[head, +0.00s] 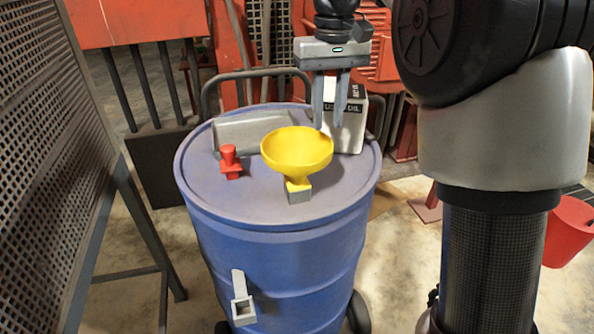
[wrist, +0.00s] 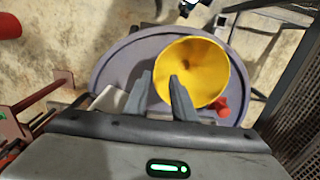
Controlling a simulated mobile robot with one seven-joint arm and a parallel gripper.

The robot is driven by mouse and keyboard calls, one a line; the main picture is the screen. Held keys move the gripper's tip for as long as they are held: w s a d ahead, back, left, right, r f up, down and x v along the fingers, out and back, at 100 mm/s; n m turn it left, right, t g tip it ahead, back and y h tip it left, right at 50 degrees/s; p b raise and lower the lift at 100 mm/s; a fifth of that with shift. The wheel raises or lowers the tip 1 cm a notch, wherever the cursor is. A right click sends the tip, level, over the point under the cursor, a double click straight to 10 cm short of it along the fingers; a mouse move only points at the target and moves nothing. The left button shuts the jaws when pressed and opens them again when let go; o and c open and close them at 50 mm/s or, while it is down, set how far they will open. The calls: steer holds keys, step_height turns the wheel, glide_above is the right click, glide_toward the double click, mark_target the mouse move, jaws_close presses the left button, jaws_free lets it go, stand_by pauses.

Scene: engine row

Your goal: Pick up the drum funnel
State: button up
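The drum funnel (head: 297,150) is a yellow bowl with a square yellow neck in a small grey block, upright on the lid of a blue drum (head: 282,268). My gripper (head: 329,128) points down just behind and right of the bowl's rim, with its fingers apart and nothing visible between them. In the wrist view the funnel (wrist: 205,72) lies beyond the fingers, and the right finger of my gripper (wrist: 158,78) overlaps the bowl's near left part. Whether that finger touches the rim cannot be told.
A red plug-like piece (head: 229,162) stands on the lid left of the funnel. A perforated panel (head: 50,130) stands at left. The lid's front is clear.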

step_height(320, 180, down, 5)
steer(key=shift+w+r, duration=0.1)
steer(key=shift+w, duration=0.05)
jaws_close()
stand_by(1.4)
